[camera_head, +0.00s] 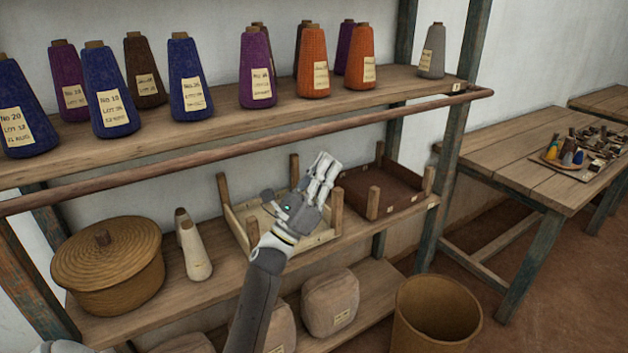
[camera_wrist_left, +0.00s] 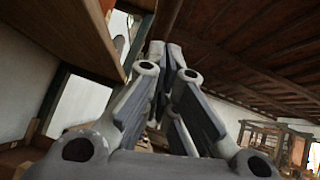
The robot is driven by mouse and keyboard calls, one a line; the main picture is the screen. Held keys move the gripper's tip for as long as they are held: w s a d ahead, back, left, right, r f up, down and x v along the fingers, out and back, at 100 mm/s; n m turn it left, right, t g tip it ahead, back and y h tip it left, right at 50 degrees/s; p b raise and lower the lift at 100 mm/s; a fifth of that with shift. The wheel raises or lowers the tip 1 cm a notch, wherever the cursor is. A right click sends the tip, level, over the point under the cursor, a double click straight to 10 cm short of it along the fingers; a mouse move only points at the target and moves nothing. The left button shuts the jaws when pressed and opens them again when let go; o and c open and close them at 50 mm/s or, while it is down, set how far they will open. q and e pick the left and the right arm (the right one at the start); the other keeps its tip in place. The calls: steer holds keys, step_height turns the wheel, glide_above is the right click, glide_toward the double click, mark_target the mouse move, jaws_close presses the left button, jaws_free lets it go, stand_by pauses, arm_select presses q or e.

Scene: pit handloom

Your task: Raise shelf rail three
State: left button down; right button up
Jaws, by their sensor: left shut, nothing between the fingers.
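The shelf rail (camera_head: 240,148) is a long round brown wooden bar along the front edge of the upper shelf (camera_head: 215,122). It lies level with or slightly below the shelf board, and a small tag (camera_head: 456,87) sits near its right end; I cannot read its number. My left gripper (camera_head: 325,165) is shut and empty, with its fingers pointing up just below the middle of the rail. It appears apart from the rail. In the left wrist view, the closed fingers (camera_wrist_left: 168,75) point up beside a shelf underside. My right gripper is out of view.
Several yarn cones (camera_head: 185,80) stand on the upper shelf. The lower shelf holds a lidded basket (camera_head: 108,268), pale cones (camera_head: 193,250), a light wooden crate (camera_head: 240,215) behind my gripper and a brown tray (camera_head: 385,185). A bin (camera_head: 435,315) and table (camera_head: 530,150) stand right.

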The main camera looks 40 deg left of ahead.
arm_select(q)
steer(key=r, duration=0.1)
steer(key=r+p, duration=0.1)
steer(key=r, duration=0.1)
steer(key=shift+a, duration=0.3)
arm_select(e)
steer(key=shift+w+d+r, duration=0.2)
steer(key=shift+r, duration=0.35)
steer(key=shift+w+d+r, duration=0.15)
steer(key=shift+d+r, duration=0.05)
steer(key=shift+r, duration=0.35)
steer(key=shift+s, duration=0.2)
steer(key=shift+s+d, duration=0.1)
